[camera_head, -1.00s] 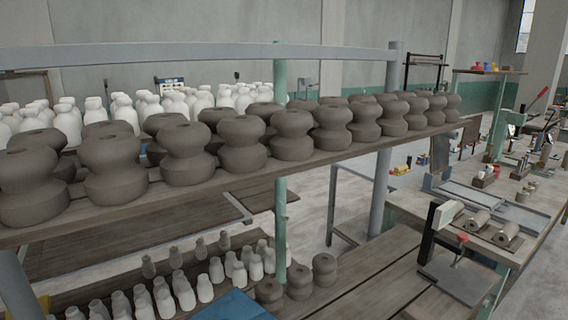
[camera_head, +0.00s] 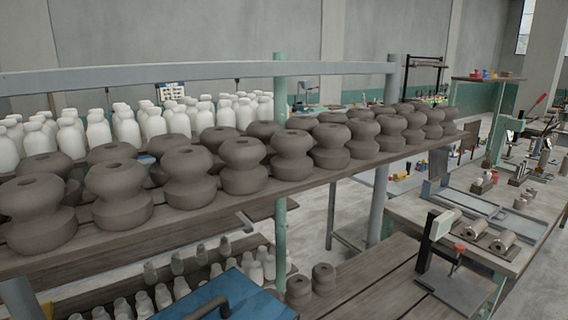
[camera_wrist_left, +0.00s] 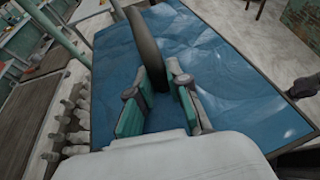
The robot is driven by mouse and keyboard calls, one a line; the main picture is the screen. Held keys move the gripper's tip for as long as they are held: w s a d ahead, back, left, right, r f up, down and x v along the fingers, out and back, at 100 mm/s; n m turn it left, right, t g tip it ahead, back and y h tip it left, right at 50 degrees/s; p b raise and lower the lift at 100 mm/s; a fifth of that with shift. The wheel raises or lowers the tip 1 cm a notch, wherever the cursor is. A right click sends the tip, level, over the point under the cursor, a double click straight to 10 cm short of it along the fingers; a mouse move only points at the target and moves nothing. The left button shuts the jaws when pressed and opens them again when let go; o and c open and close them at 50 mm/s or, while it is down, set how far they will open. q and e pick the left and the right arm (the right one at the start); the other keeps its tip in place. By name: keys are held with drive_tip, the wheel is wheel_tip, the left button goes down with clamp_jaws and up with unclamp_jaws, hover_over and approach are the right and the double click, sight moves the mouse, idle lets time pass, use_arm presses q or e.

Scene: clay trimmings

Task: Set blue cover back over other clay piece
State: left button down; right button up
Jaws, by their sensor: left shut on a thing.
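The blue cover (camera_head: 235,295) shows at the bottom of the head view as a flat blue panel with a dark curved handle (camera_head: 208,308). In the left wrist view the cover (camera_wrist_left: 215,60) spreads wide beneath my left gripper (camera_wrist_left: 160,95). Its teal finger pads are closed on the dark handle (camera_wrist_left: 146,45). The left gripper is outside the head view. Similar clay pieces (camera_head: 119,194) line the upper shelf. My right gripper is not clearly seen.
White bottles (camera_head: 155,122) stand behind the clay pieces, and smaller bottles (camera_head: 143,300) stand on the lower shelf, partly hidden by the cover. A green post (camera_head: 280,220) rises close behind the cover. Bare planks (camera_head: 375,280) lie to its right.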

use_arm(q)
wheel_tip(320, 180, down, 9)
drive_tip(key=b, duration=0.3)
wheel_tip(320, 180, up, 13)
drive_tip(key=p, duration=0.6)
drive_tip(key=shift+s+d+r, duration=0.1)
drive_tip(key=shift+d+r, duration=0.05)
drive_tip(key=shift+r, duration=0.05)
wheel_tip(320, 180, down, 14)
drive_tip(key=b, duration=0.7)
use_arm(e)
wheel_tip(320, 180, down, 4)
use_arm(q)
drive_tip(key=w+d+r+m+g+h+p, duration=0.1)
drive_tip(key=d+r+g, duration=0.15)
drive_tip(key=d, duration=0.75)
drive_tip(key=w+d+r+m+g+h, duration=0.15)
drive_tip(key=d+r, duration=0.25)
drive_tip(key=d, duration=0.5)
drive_tip(key=w+a+f+t+p, duration=0.1)
drive_tip(key=w+a+f+p, duration=0.2)
drive_tip(key=a+f, duration=0.8)
drive_tip(key=shift+y+p, duration=0.45)
drive_tip(key=shift+p, duration=0.35)
use_arm(e)
wheel_tip(320, 180, up, 5)
drive_tip(key=shift+f, duration=0.15)
